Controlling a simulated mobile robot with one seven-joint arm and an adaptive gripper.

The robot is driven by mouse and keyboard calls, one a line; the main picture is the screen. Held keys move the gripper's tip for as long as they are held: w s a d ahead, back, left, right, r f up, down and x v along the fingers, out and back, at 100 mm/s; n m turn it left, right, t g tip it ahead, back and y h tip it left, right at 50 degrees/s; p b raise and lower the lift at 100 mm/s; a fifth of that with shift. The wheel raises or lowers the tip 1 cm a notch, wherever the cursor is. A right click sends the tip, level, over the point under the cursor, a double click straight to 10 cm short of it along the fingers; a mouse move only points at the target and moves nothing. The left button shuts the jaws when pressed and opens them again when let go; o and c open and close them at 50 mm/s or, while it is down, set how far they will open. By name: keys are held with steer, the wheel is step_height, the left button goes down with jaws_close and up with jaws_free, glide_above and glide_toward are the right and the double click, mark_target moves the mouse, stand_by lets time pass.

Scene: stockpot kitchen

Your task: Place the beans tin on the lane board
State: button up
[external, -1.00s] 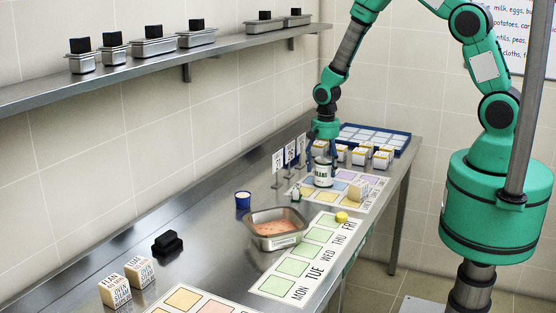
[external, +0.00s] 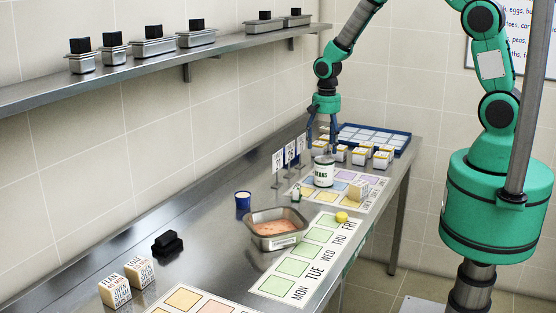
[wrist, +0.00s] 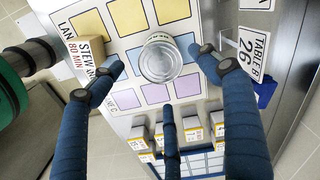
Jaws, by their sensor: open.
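The beans tin (external: 323,174), white with dark lettering and a bare metal top, stands upright on the lane board (external: 325,197), a white sheet with yellow and purple squares. In the wrist view the tin (wrist: 160,60) is seen from above, around the middle of the board (wrist: 127,17), overlapping several squares. My gripper (external: 322,142) is open above the tin, apart from it in the external view. In the wrist view its blue fingers (wrist: 160,72) spread around the tin's outline with nothing held. The tin hides the squares beneath it.
A stew box (external: 358,190) stands on the board beside the tin.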

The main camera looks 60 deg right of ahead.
steer(key=shift+r, duration=1.45)
steer(key=shift+r, duration=0.25)
steer(key=s+a+r+n+t, duration=0.1)
steer(key=s+a+r+n, duration=0.3)
steer(key=r, duration=0.7)
steer(key=s+r+n+t, duration=0.2)
steer(key=s+r, duration=0.4)
steer(key=r, duration=0.6)
steer(key=s+a+r+n+t, duration=0.1)
steer(key=s+r+n, duration=0.2)
steer(key=s, duration=0.7)
steer(key=s+a+r+n+t, duration=0.1)
steer(key=s+a+r+n, duration=0.1)
steer(key=s+r, duration=0.6)
steer(key=shift+s+a+n+t, duration=0.3)
steer(key=shift+s+n, duration=0.5)
steer(key=shift+s, duration=0.45)
steer(key=shift+f, duration=0.1)
